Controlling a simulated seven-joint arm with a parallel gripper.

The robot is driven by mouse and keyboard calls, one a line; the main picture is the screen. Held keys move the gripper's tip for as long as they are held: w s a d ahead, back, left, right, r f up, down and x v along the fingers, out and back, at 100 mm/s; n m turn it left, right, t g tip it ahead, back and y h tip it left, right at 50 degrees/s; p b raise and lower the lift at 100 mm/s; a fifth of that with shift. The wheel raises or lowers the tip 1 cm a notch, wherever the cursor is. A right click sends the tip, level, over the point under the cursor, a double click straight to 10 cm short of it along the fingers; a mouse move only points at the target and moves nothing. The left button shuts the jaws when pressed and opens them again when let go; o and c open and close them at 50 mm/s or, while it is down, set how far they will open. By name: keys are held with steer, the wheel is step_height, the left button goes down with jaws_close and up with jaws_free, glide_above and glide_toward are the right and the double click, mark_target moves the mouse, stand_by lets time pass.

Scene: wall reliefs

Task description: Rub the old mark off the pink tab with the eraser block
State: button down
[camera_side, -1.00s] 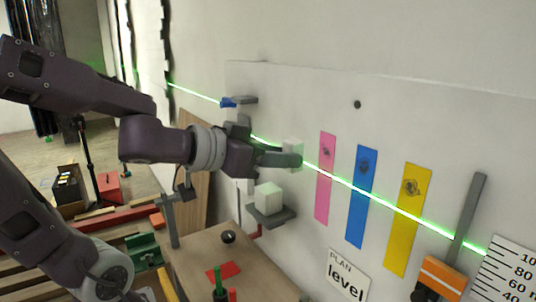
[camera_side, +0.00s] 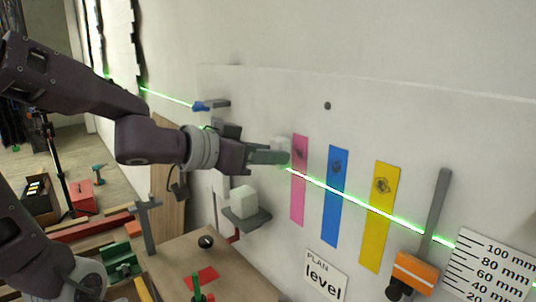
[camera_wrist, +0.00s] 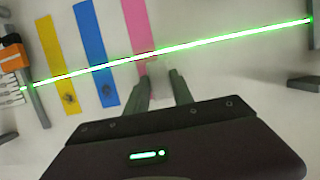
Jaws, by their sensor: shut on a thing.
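The pink tab (camera_side: 299,195) is a tall strip on the white wall panel, with a dark scribbled mark (camera_side: 301,155) near its top. My gripper (camera_side: 284,157) is shut on a pale eraser block (camera_side: 281,143), just left of the tab's upper part. I cannot tell whether the block touches the wall or the tab. In the wrist view, the fingers (camera_wrist: 164,88) reach beside the pink tab (camera_wrist: 137,38), with the pale block (camera_wrist: 159,96) partly seen between them. The tab's mark is not clear there.
A blue tab (camera_side: 335,205) and a yellow tab (camera_side: 378,225), each marked, hang to the right. A green laser line (camera_side: 350,192) crosses the tabs. Another white block (camera_side: 243,202) sits on a small grey shelf (camera_side: 248,219) below my gripper. An orange-and-grey tool (camera_side: 414,270) is far right.

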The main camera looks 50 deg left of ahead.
steer(key=shift+w, duration=0.85)
steer(key=shift+d, duration=2.05)
steer(key=shift+w+a, duration=0.2)
steer(key=shift+a, duration=2)
steer(key=shift+r, duration=0.1)
steer(key=s, duration=0.6)
steer(key=shift+d, duration=0.15)
